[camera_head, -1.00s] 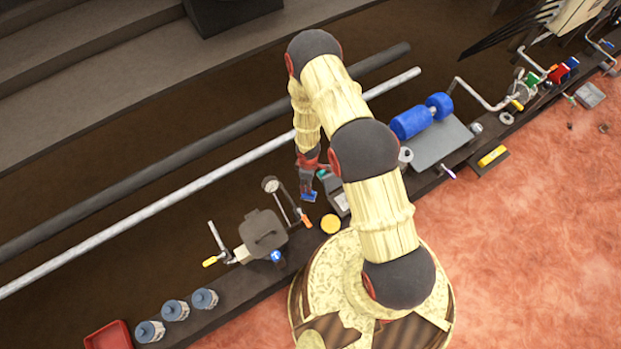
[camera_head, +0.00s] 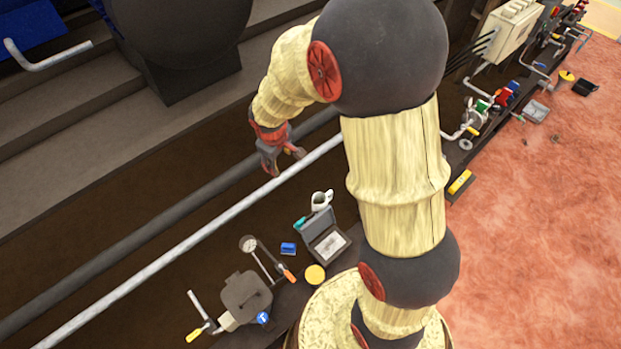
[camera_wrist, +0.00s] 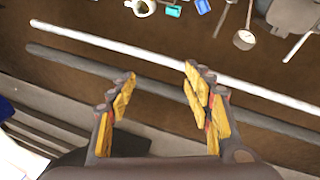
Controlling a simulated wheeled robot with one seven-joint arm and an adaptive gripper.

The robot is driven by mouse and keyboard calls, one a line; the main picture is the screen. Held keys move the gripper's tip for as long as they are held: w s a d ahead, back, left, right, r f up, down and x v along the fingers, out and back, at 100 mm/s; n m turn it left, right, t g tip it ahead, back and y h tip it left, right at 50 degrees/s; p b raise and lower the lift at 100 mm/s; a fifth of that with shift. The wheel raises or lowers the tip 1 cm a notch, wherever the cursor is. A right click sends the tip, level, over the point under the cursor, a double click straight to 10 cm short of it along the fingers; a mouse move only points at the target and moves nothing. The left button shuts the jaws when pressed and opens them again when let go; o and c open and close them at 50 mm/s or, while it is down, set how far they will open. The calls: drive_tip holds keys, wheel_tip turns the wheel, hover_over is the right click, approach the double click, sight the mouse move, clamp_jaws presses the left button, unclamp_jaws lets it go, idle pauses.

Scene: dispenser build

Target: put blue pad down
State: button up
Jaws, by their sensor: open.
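The blue pad (camera_head: 288,248) lies on the dark bench surface, just left of an open grey case (camera_head: 324,237) and above a yellow round disc (camera_head: 315,273). In the wrist view the blue pad (camera_wrist: 203,6) shows at the top edge, beyond the fingers. My gripper (camera_head: 282,162) is raised above and behind the pad, near the long pipes, well apart from it. In the wrist view my gripper (camera_wrist: 155,85) has its yellow-padded fingers spread wide with nothing between them.
A light pipe (camera_head: 200,238) and a dark pipe (camera_head: 150,222) run behind the bench. A gauge (camera_head: 248,243) and a dark grey box-like device (camera_head: 246,296) stand left of the pad. A white cup-like part (camera_head: 321,200) stands behind the case.

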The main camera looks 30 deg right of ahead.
drive_tip(key=s+r+m+t, duration=0.1)
drive_tip(key=s+r, duration=0.4)
drive_tip(key=r, duration=0.2)
drive_tip(key=s+r+m, duration=0.2)
drive_tip(key=s+r, duration=0.2)
drive_tip(key=r, duration=0.4)
drive_tip(key=s+a+r+m, duration=0.1)
drive_tip(key=s+r, duration=0.3)
drive_tip(key=s, duration=0.4)
drive_tip(key=s+a+r+m+t+y, duration=0.1)
drive_tip(key=s+a+r, duration=0.1)
drive_tip(key=s+r, duration=0.2)
drive_tip(key=s, duration=0.3)
drive_tip(key=shift+s+a+t+y, duration=0.3)
drive_tip(key=shift+s+a, duration=0.05)
drive_tip(key=shift+a, duration=0.05)
